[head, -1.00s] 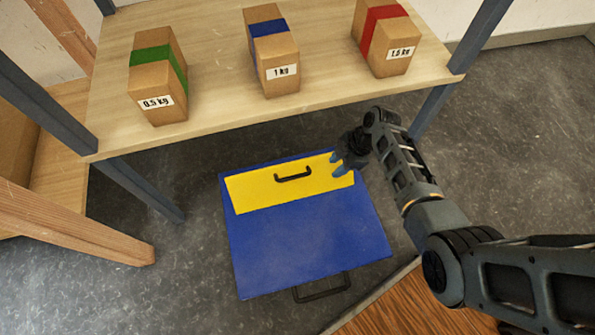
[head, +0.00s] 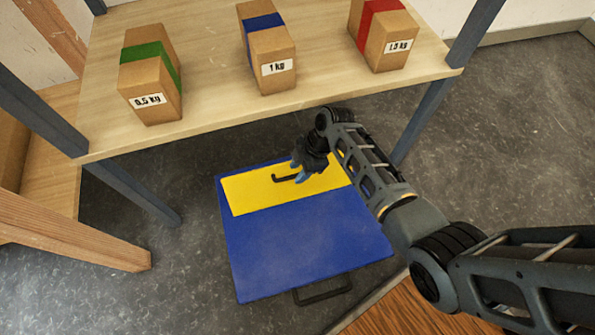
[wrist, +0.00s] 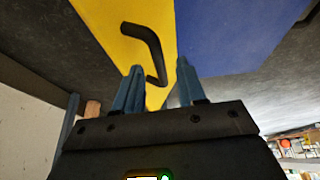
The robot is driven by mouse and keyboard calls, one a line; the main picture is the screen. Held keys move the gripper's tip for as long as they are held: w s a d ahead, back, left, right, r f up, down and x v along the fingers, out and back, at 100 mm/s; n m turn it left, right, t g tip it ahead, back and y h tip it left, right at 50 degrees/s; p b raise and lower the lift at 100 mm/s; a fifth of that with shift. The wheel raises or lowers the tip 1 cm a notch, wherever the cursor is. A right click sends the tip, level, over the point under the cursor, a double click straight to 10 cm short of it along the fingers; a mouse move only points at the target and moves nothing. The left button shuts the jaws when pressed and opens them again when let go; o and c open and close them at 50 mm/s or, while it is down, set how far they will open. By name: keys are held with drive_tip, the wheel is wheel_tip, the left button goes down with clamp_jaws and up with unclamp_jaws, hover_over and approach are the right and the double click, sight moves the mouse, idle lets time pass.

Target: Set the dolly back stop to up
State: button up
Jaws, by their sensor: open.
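The dolly (head: 300,238) is a blue flat platform on the floor, partly under the shelf. A yellow panel (head: 244,192), which looks like the back stop, lies flat along its far end. A black handle (head: 283,178) stands on the panel, its right part hidden by my gripper in the head view. My gripper (head: 298,176) is open at the handle's right end, above the panel. In the wrist view the handle (wrist: 146,45) lies beyond and left of the blue fingertips (wrist: 160,72), with its lower end seen between them. I cannot tell whether they touch it.
A wooden shelf (head: 190,128) stands above the dolly's far side, with boxes marked 0.5 kg (head: 150,95), 1 kg (head: 268,60) and 1.5 kg (head: 383,35). Its grey legs flank the dolly. A second black handle (head: 322,292) sits at the dolly's near edge. Floor on the right is clear.

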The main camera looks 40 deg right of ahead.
drive_tip(key=shift+w+a+f+b, duration=0.1)
drive_tip(key=shift+a+f+b, duration=0.25)
drive_tip(key=shift+f, duration=0.2)
drive_tip(key=shift+c, duration=0.2)
clamp_jaws()
